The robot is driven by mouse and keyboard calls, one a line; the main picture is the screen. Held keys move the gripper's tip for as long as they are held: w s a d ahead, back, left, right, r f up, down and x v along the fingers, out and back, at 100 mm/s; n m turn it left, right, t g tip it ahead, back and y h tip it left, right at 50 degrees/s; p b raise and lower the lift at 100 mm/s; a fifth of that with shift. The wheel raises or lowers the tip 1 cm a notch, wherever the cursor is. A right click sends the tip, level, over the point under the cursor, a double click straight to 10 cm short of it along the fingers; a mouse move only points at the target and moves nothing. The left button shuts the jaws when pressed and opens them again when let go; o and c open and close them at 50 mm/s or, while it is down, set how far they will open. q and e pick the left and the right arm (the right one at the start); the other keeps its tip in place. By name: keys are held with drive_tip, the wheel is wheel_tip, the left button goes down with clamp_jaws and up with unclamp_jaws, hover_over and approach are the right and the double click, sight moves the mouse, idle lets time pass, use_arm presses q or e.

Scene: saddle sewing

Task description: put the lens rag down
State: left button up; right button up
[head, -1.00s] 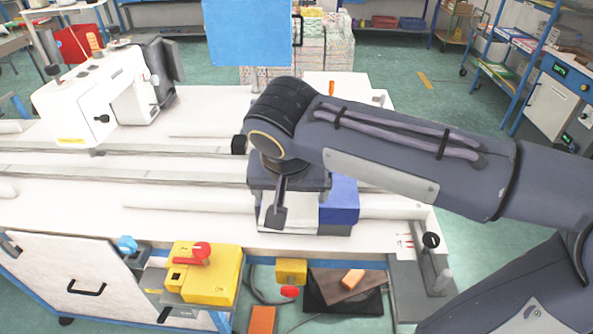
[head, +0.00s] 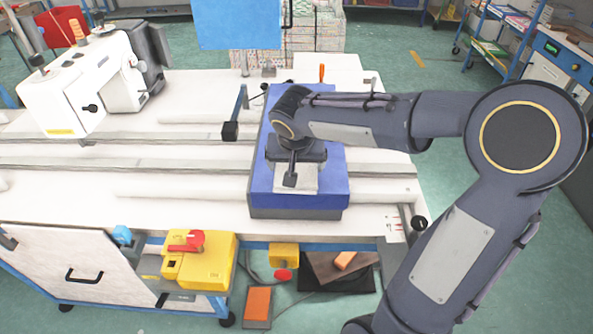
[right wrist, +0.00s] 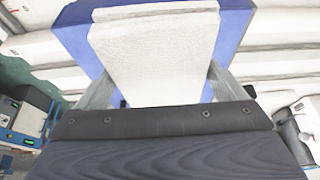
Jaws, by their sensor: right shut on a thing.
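The lens rag is a white textured cloth block (right wrist: 155,55) in the right wrist view, between the fingers of my right gripper (right wrist: 160,95). In the head view the rag (head: 297,178) shows just below my right gripper (head: 295,165), over a blue box (head: 262,205) with a dark base. My right gripper is shut on the rag. In the wrist view the blue box (right wrist: 75,40) lies behind the rag. I cannot tell whether the rag touches the box. My left gripper is not in view.
A white sewing machine (head: 85,85) stands at the left of the white table (head: 190,205). A blue panel (head: 238,22) rises at the back. A yellow control box with a red knob (head: 200,262) sits at the front edge. The table left of the blue box is mostly clear.

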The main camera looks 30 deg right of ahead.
sight(296, 168)
drive_tip(key=shift+f, duration=1.65)
drive_tip(key=shift+w+f+b, duration=0.1)
drive_tip(key=shift+f+b, duration=0.15)
drive_tip(key=shift+b, duration=0.15)
drive_tip(key=o, duration=0.6)
drive_tip(key=shift+r, duration=0.1)
drive_tip(key=shift+r, duration=0.1)
